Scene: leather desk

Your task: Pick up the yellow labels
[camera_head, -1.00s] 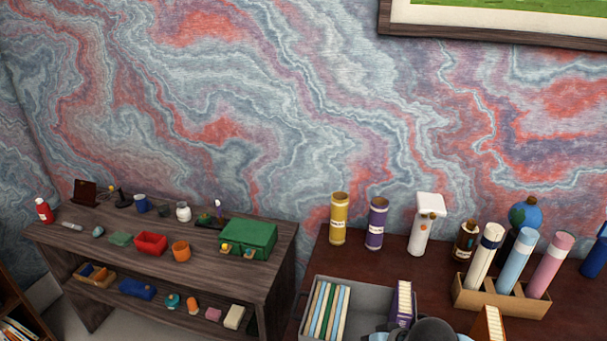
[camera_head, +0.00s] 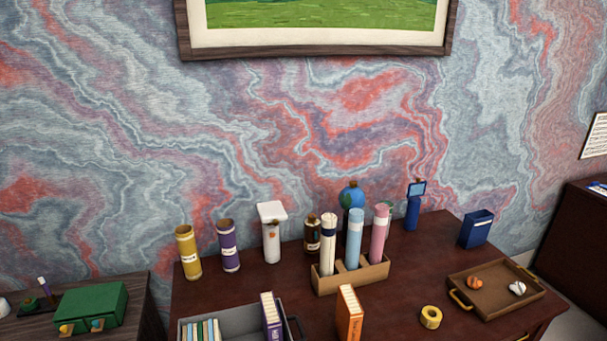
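A small yellow ring-shaped roll (camera_head: 430,317), which may be the yellow labels, lies on the dark red-brown desk (camera_head: 385,325) near its front, left of the brown tray. A taller yellow cylinder (camera_head: 188,256) with a white label stands upright at the desk's back left; its writing is too small to read. Neither of my grippers is in view, so nothing is seen touching either thing.
A purple cylinder (camera_head: 229,246), white dispenser (camera_head: 271,234) and brown holder (camera_head: 351,277) with three rolls stand along the back. An orange box (camera_head: 349,314) stands left of the yellow roll. A brown tray (camera_head: 508,301) holds two small items. A grey bin (camera_head: 241,320) holds books.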

